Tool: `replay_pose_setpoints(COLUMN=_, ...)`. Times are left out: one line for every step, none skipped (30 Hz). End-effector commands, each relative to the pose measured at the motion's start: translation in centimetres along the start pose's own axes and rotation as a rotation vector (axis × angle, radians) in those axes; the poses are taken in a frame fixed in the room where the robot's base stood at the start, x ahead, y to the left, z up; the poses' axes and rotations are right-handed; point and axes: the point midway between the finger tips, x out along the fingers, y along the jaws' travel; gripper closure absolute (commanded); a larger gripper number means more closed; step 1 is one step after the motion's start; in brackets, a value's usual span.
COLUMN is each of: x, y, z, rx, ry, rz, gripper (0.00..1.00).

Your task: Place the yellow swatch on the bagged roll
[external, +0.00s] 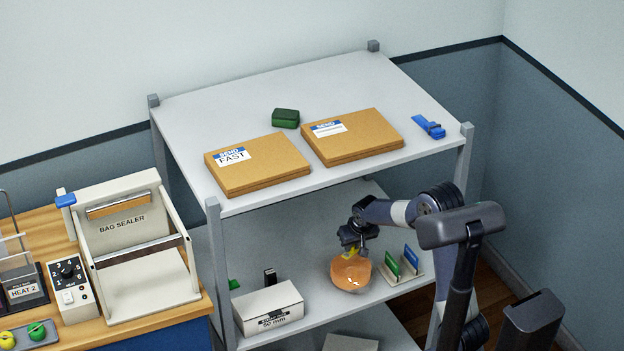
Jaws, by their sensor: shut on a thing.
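The yellow swatch (350,253) is a small yellow piece at my gripper's tips. My gripper (353,246) is shut on it, pointing down over the lower shelf. The orange roll (350,273), which looks wrapped in a shiny clear bag, sits on that shelf right below. The swatch overlaps the roll's top edge in the picture; I cannot tell whether they touch. Part of the swatch is hidden by the gripper.
A holder (402,273) with green and blue swatches stands close right of the roll. A white box (268,307) is at the left. The upper shelf (240,110) with cardboard parcels (257,165) overhangs behind. A bag sealer (125,245) stands on the left bench.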

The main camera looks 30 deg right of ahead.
Motion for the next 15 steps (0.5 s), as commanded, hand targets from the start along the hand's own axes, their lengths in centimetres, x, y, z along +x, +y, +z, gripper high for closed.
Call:
replay_pose_setpoints(x=0.6, y=0.0, z=0.2, rx=0.0, ry=0.0, rz=0.0, gripper=1.0)
replay_pose_setpoints(x=0.8, y=0.0, z=0.3, rx=0.0, ry=0.0, rz=0.0, gripper=1.0)
replay_pose_setpoints(x=1.0, y=0.0, z=0.4, rx=0.0, ry=0.0, rz=0.0, gripper=1.0)
replay_pose_setpoints(x=1.2, y=0.0, z=0.4, rx=0.0, ry=0.001, rz=0.0, gripper=1.0)
replay_pose_setpoints(x=1.4, y=0.0, z=0.5, rx=0.0, ry=0.001, rz=0.0, gripper=1.0)
replay_pose_setpoints(x=1.7, y=0.0, z=0.7, rx=0.0, ry=0.0, rz=0.0, gripper=1.0)
replay_pose_setpoints(x=2.1, y=0.1, z=0.9, rx=0.0, ry=-0.001, rz=0.001, gripper=1.0)
replay_pose_setpoints(x=2.5, y=0.1, z=1.1, rx=0.0, ry=-0.002, rz=0.001, gripper=1.0)
replay_pose_setpoints(x=3.1, y=0.1, z=1.3, rx=0.0, ry=-0.002, rz=0.001, gripper=1.0)
replay_pose_setpoints(x=3.5, y=0.1, z=1.4, rx=0.0, ry=-0.002, rz=0.001, gripper=1.0)
replay_pose_setpoints(x=3.9, y=0.1, z=1.6, rx=0.0, ry=-0.002, rz=0.002, gripper=1.0)
replay_pose_setpoints(x=4.3, y=0.1, z=1.8, rx=0.0, ry=-0.001, rz=0.001, gripper=1.0)
replay_pose_setpoints(x=4.5, y=0.1, z=1.8, rx=0.0, ry=0.0, rz=0.001, gripper=1.0)
replay_pose_setpoints(x=4.5, y=0.1, z=1.8, rx=0.001, ry=0.001, rz=0.0, gripper=1.0)
replay_pose_setpoints(x=4.5, y=0.1, z=1.8, rx=0.001, ry=0.002, rz=0.0, gripper=1.0)
